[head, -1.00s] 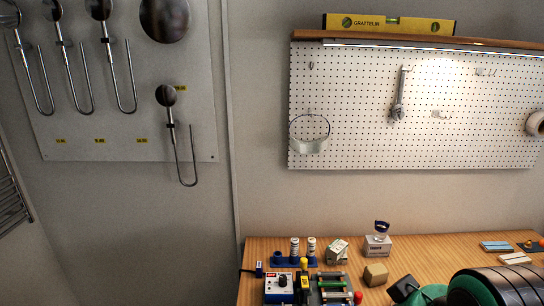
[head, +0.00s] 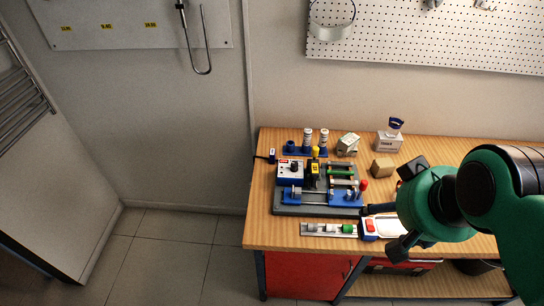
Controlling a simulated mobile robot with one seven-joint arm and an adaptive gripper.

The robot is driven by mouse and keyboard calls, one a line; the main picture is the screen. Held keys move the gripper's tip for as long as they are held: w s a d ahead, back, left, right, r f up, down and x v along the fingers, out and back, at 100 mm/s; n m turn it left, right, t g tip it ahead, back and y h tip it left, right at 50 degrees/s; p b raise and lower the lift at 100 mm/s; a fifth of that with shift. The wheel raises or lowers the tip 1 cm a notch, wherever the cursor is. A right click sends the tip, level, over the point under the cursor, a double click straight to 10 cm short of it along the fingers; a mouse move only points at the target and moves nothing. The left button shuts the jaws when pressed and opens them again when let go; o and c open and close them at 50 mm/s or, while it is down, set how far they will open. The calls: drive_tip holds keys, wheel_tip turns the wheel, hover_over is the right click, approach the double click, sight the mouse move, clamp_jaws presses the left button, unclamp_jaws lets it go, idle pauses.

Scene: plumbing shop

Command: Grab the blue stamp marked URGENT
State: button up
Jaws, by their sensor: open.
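A small blue-and-white object (head: 396,125), which may be the stamp, sits on a white box (head: 388,142) at the back of the wooden bench. Another small blue-and-white piece (head: 271,156) stands at the bench's left side. No URGENT marking is readable on either. My gripper (head: 384,228) shows only partly, at the end of my green and black arm over the front right of the bench. It is open, and nothing shows between its fingers. It is apart from both blue pieces. My arm hides part of the bench's right side.
A grey fixture with blue blocks (head: 320,197) fills the bench's left middle, beside a blue-and-white control box (head: 291,171). A rail with small cylinders (head: 328,229) lies at the front edge. A cardboard block (head: 383,168) and white-topped cylinders (head: 308,140) stand behind.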

drive_tip(key=c, duration=0.9)
drive_tip(key=shift+w, duration=0.1)
drive_tip(key=shift+c, duration=0.2)
drive_tip(key=w+a+f, duration=0.1)
drive_tip(key=w+a, duration=0.2)
drive_tip(key=w, duration=0.6)
drive_tip(key=w+a+f+b, duration=0.1)
drive_tip(key=w+a, duration=0.2)
drive_tip(key=w, duration=0.6)
drive_tip(key=w+a+f, duration=0.1)
drive_tip(key=w+a, duration=0.2)
drive_tip(key=w, duration=0.5)
drive_tip(key=w+a+f+g+b, duration=0.1)
drive_tip(key=w+a+f, duration=1.6)
drive_tip(key=w+f, duration=0.3)
drive_tip(key=shift+w+a+f, duration=0.3)
drive_tip(key=shift+f, duration=0.25)
drive_tip(key=b, duration=0.1)
approach(274, 152)
drive_tip(key=shift+x, duration=2.35)
